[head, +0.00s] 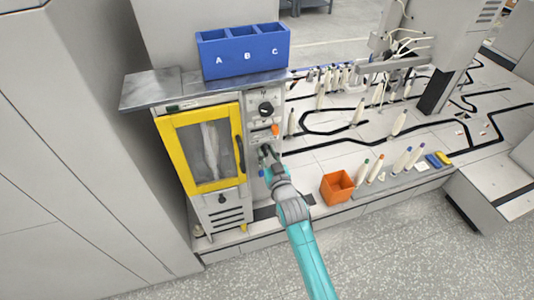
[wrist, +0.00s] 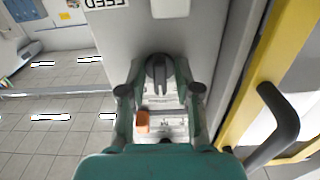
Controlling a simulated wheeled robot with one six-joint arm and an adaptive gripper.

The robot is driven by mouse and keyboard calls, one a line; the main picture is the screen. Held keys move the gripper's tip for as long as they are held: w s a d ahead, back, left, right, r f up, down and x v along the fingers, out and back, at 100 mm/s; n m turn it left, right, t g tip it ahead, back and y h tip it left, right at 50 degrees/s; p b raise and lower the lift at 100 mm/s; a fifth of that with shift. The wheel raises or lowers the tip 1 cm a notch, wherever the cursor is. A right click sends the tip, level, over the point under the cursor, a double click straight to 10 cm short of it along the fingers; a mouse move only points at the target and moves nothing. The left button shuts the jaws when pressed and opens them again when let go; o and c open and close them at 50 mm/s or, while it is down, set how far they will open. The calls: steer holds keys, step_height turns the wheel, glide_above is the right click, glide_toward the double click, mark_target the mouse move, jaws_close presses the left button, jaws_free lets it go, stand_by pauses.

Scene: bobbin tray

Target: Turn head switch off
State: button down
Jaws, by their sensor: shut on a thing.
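A narrow grey control panel (head: 254,100) stands right of the yellow-framed door. It carries a round black knob (head: 266,108) near the top and an orange knob (head: 275,130) below. My gripper (head: 266,153) reaches the panel below the orange knob. In the wrist view my gripper (wrist: 160,90) has its fingers on both sides of a dark rotary switch (wrist: 158,72), shut on it. The switch's raised grip runs along the picture's vertical. The orange knob (wrist: 142,121) also shows near the left finger. I cannot read which label belongs to the held switch.
The yellow door (head: 202,148) with its black handle (wrist: 275,125) is close beside my gripper. A blue bin marked A, B, C (head: 243,50) stands on top. An orange box (head: 337,187) and several bobbins stand to the right. The floor in front is clear.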

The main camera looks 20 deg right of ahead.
steer(key=n, duration=0.4)
steer(key=shift+n, duration=2)
steer(key=c, duration=1.2)
jaws_free()
steer(key=s, duration=1.2)
